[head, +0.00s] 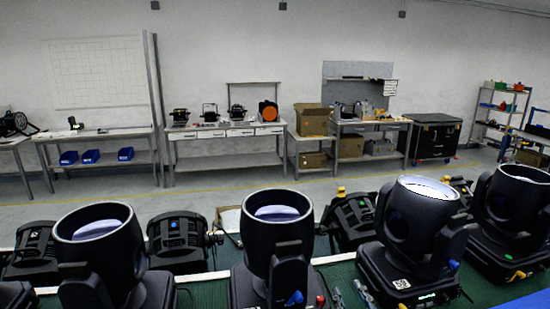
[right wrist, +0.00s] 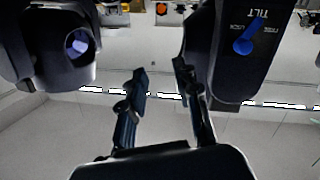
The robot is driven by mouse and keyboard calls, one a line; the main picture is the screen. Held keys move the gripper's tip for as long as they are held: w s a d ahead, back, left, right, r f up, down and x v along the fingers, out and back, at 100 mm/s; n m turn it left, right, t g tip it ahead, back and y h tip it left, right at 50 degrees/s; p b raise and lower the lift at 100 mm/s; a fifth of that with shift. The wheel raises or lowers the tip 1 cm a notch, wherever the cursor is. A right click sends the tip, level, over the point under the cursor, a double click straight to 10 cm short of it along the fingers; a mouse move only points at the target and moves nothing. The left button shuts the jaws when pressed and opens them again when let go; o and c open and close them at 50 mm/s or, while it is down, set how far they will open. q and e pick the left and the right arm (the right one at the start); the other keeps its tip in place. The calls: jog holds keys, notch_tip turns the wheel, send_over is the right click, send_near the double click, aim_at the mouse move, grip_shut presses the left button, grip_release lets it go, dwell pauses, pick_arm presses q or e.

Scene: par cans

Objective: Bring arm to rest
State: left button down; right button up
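My right gripper (head: 352,294) shows small at the bottom edge of the head view, between the middle moving-head light (head: 277,228) and the light to its right (head: 415,225). In the right wrist view my right gripper (right wrist: 160,85) has its two dark fingers apart, with nothing between them. One dark light with a lens (right wrist: 80,42) is at the upper left there. A dark housing with a blue knob (right wrist: 243,47) is close to the right finger; I cannot tell whether they touch. My left gripper is not in view.
More lights stand at left (head: 100,250) and right (head: 515,215), with smaller black par cans (head: 178,240) behind them on the green surface (head: 207,290). Beyond is an open floor, then a workbench (head: 225,135), cardboard boxes (head: 312,120) and a black case (head: 433,137) along the wall.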

jog(key=s+d+f+m+g+h, duration=0.1)
jog(key=s+d+f+g, duration=0.1)
jog(key=s+f+g, duration=0.35)
jog(key=s+d+f+m+g, duration=0.1)
jog(key=s+d+f+g, duration=0.1)
jog(key=s+f, duration=0.6)
jog(key=s+d+f+g, duration=0.1)
jog(key=s+f+g, duration=0.6)
jog(key=s, duration=0.7)
notch_tip(320, 180, down, 31)
jog(key=b, duration=0.6)
jog(key=s+d+f+b, duration=0.1)
jog(key=s+f+b, duration=0.1)
jog(key=s+f, duration=0.7)
jog(key=s+d+f+b, duration=0.2)
jog(key=s+f, duration=0.7)
jog(key=f, duration=0.5)
jog(key=shift+f+g+b, duration=0.2)
jog(key=shift+g+b, duration=0.25)
jog(key=shift+b, duration=0.2)
